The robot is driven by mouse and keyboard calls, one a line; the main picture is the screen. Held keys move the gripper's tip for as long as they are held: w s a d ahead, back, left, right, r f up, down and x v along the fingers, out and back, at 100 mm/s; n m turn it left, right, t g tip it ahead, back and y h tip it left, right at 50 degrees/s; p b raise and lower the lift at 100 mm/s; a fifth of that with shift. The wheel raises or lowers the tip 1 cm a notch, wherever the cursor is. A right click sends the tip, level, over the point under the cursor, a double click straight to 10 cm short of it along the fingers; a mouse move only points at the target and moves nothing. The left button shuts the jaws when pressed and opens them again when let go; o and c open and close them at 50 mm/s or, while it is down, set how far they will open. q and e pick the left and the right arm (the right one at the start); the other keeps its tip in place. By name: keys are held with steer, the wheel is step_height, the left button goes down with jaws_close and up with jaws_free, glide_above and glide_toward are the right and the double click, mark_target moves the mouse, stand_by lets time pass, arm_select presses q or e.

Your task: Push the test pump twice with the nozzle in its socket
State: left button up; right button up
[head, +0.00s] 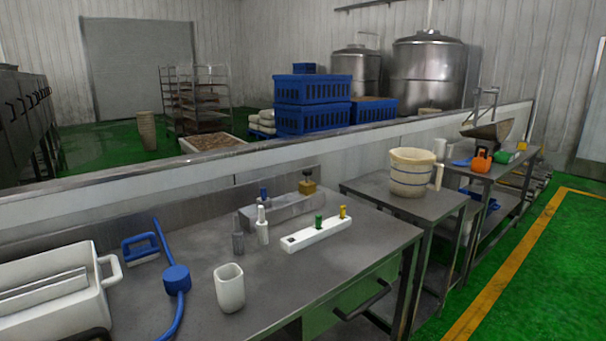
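No part labelled as the test pump shows. A grey metal block (285,211) on the steel table carries a brass-coloured piece (307,186) with a small dark top, which may be the pump. A white bar (316,234) in front of it holds a green peg (319,221) and a yellow peg (342,212), with a dark square at its left end. A grey upright nozzle-like piece (238,241) and a white one (262,228) stand left of the bar. A blue-tipped piece (264,195) is behind them. I cannot tell which is the nozzle. Neither gripper is in view.
A white cup (229,288), a blue hose with a blue drum-shaped part (176,279), a blue-handled brush (140,248) and a white bin (55,297) occupy the table's left. Its right front is clear. A cream bucket (411,172) stands on the table beyond.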

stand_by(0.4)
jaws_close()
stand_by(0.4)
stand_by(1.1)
